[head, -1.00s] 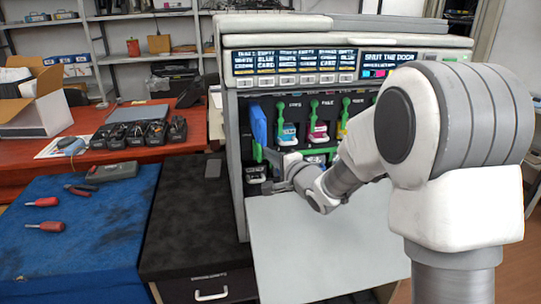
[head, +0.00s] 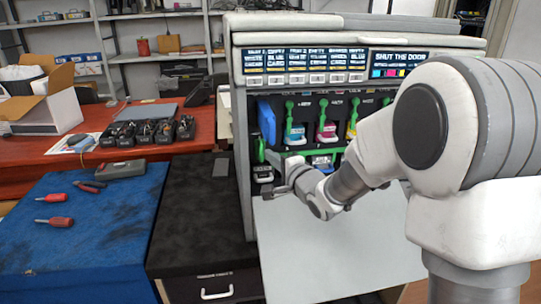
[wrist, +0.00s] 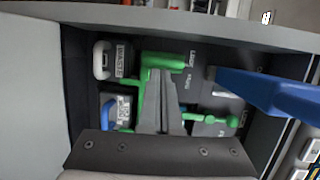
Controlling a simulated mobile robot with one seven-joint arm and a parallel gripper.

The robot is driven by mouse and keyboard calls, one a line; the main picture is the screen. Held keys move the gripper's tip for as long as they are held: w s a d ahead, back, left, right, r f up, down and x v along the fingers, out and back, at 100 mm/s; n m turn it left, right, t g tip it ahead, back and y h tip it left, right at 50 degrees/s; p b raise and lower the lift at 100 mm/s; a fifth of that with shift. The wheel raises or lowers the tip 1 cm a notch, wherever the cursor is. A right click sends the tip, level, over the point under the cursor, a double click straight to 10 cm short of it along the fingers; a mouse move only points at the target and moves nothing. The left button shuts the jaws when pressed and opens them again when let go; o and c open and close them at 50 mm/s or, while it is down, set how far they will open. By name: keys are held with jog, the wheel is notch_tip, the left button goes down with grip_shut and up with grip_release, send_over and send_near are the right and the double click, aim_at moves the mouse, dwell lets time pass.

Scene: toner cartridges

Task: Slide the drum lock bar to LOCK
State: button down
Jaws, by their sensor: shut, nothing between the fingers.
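The green drum lock bar (wrist: 165,60) shows in the wrist view inside a dark bay, with an upright stem and a crosspiece near the top. Lettering that looks like LOCK is beside its upper right end. My gripper (wrist: 162,118) is shut and empty, its fingertips in front of the green bar and covering part of it. I cannot tell whether they touch it. In the head view, my gripper (head: 270,163) reaches into the lower left of the printer's open front, beside a green part (head: 261,150).
A blue flap (wrist: 268,92) juts out at right in the wrist view. A white handle (wrist: 101,60) and a blue handle (wrist: 108,110) sit left of the bar. The printer's pale lowered door (head: 330,240) lies below my arm. A dark cabinet (head: 195,215) stands at left.

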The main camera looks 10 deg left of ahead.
jog(key=shift+a+f+v, duration=0.1)
jog(key=shift+f+v, duration=0.05)
jog(key=shift+v, duration=1.3)
jog(key=shift+a+f+v, duration=0.1)
jog(key=shift+f+v, duration=0.05)
jog(key=shift+v, duration=1.25)
jog(key=shift+s, duration=0.2)
jog(key=s+d+r+n+g+h, duration=0.1)
jog(key=s+d+r+n+h, duration=0.15)
jog(key=s+d+h, duration=0.35)
jog(key=s+d+r+n+g+h, duration=0.1)
jog(key=s+d+n+g+h, duration=0.2)
jog(key=d, duration=0.6)
jog(key=s+d+f+n+g, duration=0.1)
jog(key=s+n+g, duration=0.15)
jog(key=s, duration=0.75)
jog(key=s+d+f+n+g, duration=0.1)
jog(key=s+d+n+g, duration=0.15)
jog(key=s, duration=0.75)
notch_tip(320, 180, up, 15)
jog(key=p, duration=1.5)
jog(key=shift+s+a+n+t+p, duration=0.3)
jog(key=shift+s+a+n+p, duration=0.1)
jog(key=shift+s+a+n, duration=0.05)
